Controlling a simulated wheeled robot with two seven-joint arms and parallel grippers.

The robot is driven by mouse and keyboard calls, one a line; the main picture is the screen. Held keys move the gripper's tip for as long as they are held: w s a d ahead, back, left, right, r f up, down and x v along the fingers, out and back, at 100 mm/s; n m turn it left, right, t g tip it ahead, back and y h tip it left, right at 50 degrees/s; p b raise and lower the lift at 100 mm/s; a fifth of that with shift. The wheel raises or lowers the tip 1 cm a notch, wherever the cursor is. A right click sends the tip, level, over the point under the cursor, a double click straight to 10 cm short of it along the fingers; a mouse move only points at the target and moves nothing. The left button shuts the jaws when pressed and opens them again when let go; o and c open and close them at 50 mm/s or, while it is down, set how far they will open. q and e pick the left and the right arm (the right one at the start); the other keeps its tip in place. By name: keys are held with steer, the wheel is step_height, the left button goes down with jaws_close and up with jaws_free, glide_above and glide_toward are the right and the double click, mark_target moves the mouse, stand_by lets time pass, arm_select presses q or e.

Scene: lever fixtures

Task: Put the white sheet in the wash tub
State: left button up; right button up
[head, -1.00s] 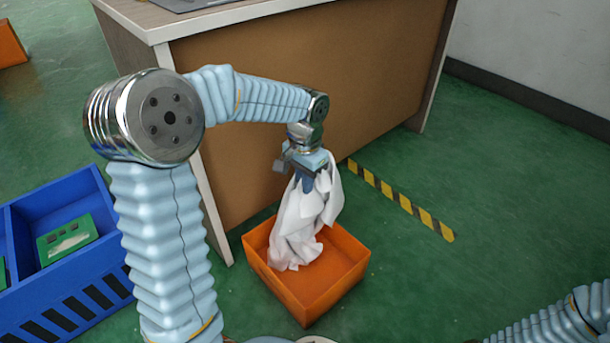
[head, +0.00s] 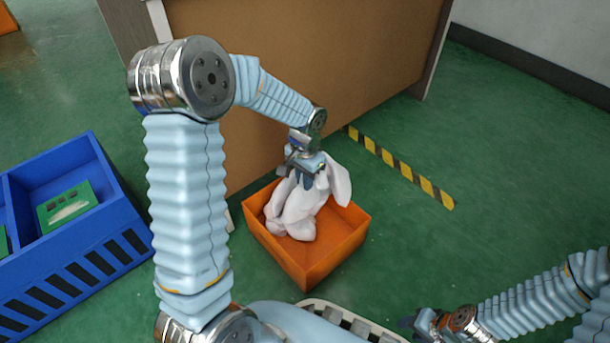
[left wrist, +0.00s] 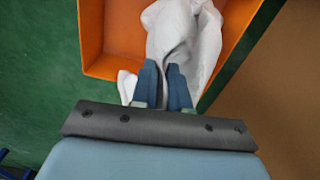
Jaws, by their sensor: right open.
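The white sheet (head: 300,212) hangs bunched from my left gripper (head: 306,178), its lower folds inside the orange wash tub (head: 325,265). Part of the sheet rises beside the gripper above the tub's back right rim. In the left wrist view the two blue fingers (left wrist: 163,85) are close together with the sheet (left wrist: 185,40) pinched between them, and the orange tub (left wrist: 92,40) lies beyond. My left gripper is low over the tub. My right gripper (head: 408,322) is empty at the bottom, right of the tub and apart from it; its fingers are small in view.
A brown-panelled desk (head: 330,80) stands right behind the tub. A blue crate (head: 85,250) with green boards (head: 66,207) is on the left. A yellow-black floor strip (head: 400,168) runs to the right, where the green floor is clear.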

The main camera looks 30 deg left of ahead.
arm_select(q)
steer(key=o, duration=1.5)
steer(key=shift+o, duration=0.2)
step_height(320, 180, up, 6)
steer(key=p, duration=0.4)
steer(key=shift+f, duration=0.25)
